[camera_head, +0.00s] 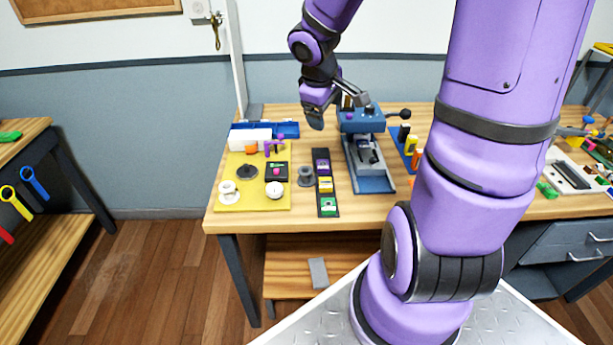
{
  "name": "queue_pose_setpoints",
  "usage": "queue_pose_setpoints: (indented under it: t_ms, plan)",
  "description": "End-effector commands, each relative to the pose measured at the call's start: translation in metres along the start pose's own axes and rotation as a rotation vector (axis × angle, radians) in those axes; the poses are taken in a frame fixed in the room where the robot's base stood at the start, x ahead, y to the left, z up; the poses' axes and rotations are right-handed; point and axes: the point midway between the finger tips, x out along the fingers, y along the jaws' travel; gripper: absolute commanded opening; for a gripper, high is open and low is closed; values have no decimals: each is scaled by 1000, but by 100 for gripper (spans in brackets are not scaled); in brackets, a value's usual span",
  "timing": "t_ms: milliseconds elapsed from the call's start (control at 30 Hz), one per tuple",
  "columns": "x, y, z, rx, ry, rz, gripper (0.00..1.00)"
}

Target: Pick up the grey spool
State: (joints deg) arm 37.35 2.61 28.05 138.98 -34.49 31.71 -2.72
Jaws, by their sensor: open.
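The grey spool (305,176) stands upright on the wooden workbench, between a yellow mat and a black strip with coloured blocks. My gripper (334,106) hangs from my purple arm above the back part of the bench, behind and slightly right of the spool. It is open and apart from the spool. Its fingers are small in this view, and nothing shows between them.
The yellow mat (240,196) to the left holds several small parts. The black strip (326,197) lies close on the spool's right. A blue press (364,150) stands further right. A blue tray (286,129) lies behind. The bench's front edge is clear.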

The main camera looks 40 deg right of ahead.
Motion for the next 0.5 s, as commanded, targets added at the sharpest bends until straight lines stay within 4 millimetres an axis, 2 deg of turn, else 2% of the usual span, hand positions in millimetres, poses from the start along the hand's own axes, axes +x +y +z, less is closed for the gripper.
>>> queue_pose_setpoints:
  t_ms: [33,200,500]
  plan:
    - [18,3,-2,-22,-5,-27,79]
    - [70,6,-10,-106,31,-110,79]
    - [144,1,-26,-198,202,-277,79]
